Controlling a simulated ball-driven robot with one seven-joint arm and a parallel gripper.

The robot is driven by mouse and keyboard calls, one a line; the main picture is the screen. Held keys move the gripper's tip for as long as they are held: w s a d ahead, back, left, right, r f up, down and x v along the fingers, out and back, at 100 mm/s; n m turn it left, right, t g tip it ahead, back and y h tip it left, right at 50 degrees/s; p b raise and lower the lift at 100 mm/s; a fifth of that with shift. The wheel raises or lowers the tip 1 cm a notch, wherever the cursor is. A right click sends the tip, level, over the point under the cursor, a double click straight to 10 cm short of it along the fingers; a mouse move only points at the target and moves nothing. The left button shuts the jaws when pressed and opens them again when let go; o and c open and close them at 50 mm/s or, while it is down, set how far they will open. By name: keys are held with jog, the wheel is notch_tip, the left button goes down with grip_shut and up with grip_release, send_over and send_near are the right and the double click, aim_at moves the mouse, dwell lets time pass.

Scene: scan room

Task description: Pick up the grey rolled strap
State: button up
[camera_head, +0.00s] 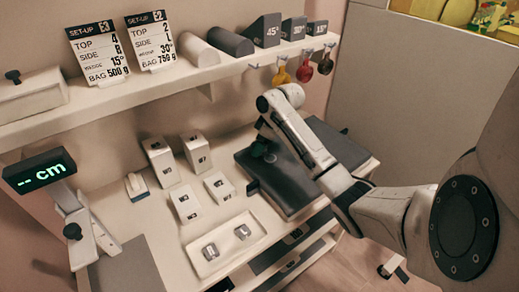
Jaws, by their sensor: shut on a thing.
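My gripper (263,150) is over the left part of the dark pad on the table, at the end of my arm. It is small and dark in this view, and the arm link partly hides it. It is shut on a small dark grey thing, which looks like the grey rolled strap; its shape is mostly hidden and blends with the fingers. I cannot tell whether it touches the dark pad (290,190) below.
Several white boxes (160,162) stand left of the pad, beside a small white-and-blue item (137,186). A white tray (258,238) with two metal pieces is in front. A shelf (120,103) with cards, rolls and wedges runs above; coloured items (304,71) hang from it. A display (40,171) stands left.

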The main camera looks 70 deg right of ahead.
aim_at(265, 158)
jog(key=c, duration=0.4)
jog(key=shift+r, duration=0.45)
notch_tip(265, 158, up, 3)
jog(key=shift+a+f, duration=0.1)
jog(key=shift+f, duration=0.1)
jog(key=s+a+r+p, duration=0.6)
jog(key=s+a+r, duration=0.2)
jog(key=a+r, duration=0.1)
jog(key=shift+s+a+r+p, duration=0.3)
jog(key=shift+s+a+p, duration=0.05)
jog(key=shift+a, duration=0.5)
